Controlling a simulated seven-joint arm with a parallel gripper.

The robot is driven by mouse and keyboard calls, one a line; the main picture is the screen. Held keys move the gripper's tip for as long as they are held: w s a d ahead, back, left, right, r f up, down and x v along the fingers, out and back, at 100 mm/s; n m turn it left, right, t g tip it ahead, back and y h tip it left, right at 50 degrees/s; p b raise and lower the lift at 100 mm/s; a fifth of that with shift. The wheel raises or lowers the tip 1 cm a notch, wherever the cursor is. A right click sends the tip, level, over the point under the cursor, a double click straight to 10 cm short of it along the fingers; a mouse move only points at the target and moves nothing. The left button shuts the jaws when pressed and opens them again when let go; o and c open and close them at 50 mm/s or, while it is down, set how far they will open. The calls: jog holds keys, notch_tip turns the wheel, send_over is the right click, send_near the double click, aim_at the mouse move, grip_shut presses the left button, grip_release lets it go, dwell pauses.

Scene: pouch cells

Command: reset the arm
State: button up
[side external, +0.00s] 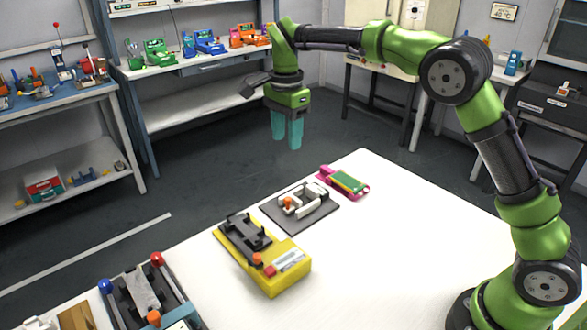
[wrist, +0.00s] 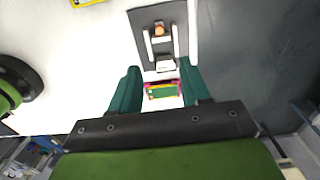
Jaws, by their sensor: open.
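My gripper (side external: 287,130) hangs in the air past the far edge of the white table, its teal fingers pointing down. In the wrist view my gripper (wrist: 157,88) shows its two teal fingers apart, with nothing held between them. Below, the pink-framed tray with a green and yellow piece (side external: 345,182) lies on the table; it also shows between the fingers in the wrist view (wrist: 161,90), well below them. A dark plate with a white and orange fixture (side external: 300,205) lies beside it.
The white table (side external: 400,250) is clear on its right half. A yellow device with a black top (side external: 266,262) stands nearer the front. A tray with blue and red knobs (side external: 145,295) is at the lower left. Shelves with coloured tools (side external: 200,45) stand behind.

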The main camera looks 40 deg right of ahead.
jog(key=s+d+r+n+t+y, duration=0.1)
jog(key=s+n+t, duration=0.2)
jog(key=s+n, duration=0.4)
jog(key=s+d+r+n+t+y, duration=0.1)
jog(key=s+n+t, duration=0.3)
jog(key=s, duration=1.6)
jog(key=shift+s+d+r+n, duration=0.2)
jog(key=shift+d+r+n, duration=0.45)
jog(key=shift+n, duration=0.75)
